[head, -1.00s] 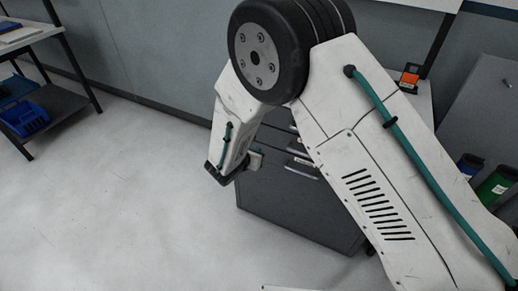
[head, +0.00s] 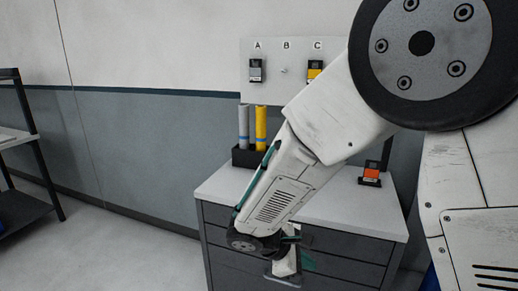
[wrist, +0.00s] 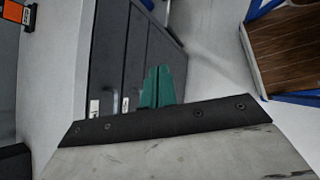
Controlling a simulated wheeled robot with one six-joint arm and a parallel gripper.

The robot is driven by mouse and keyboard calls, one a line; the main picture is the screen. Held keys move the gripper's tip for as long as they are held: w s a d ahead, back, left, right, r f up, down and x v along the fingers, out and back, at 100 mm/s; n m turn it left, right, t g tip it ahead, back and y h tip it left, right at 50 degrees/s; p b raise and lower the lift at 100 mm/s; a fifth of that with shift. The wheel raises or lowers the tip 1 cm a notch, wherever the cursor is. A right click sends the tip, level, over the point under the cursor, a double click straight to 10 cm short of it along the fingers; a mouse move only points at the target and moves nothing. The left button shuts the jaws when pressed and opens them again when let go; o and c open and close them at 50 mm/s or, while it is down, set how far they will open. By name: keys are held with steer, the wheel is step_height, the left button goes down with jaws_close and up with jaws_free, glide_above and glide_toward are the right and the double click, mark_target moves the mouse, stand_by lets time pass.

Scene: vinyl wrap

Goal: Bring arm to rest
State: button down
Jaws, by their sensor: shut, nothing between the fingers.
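My arm (head: 285,185) reaches down and left in the head view, in front of the grey drawer cabinet (head: 345,245). My gripper (head: 308,262) is small and partly hidden by the wrist at the arm's lower end, near the drawer fronts. In the wrist view its teal fingers (wrist: 158,86) are together, with nothing seen between them. The drawer fronts and handles lie behind them. I cannot tell the exact gap between the gripper and the cabinet.
A wall board (head: 287,95) is marked A, B, C. Open floor (head: 120,250) lies left. A wooden-topped surface (wrist: 288,48) shows in the wrist view.

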steer(key=s+d+r+m+y, duration=0.4)
steer(key=s+d+r+m, duration=0.3)
steer(key=s, duration=0.4)
steer(key=s+d+r+m+g+y, duration=0.1)
steer(key=s+d+r+m+y, duration=0.3)
steer(key=s+d+r+m, duration=0.3)
steer(key=shift+s+d+r+m+y, duration=0.4)
steer(key=shift+s+r+m, duration=0.6)
steer(key=shift+s+r, duration=1.3)
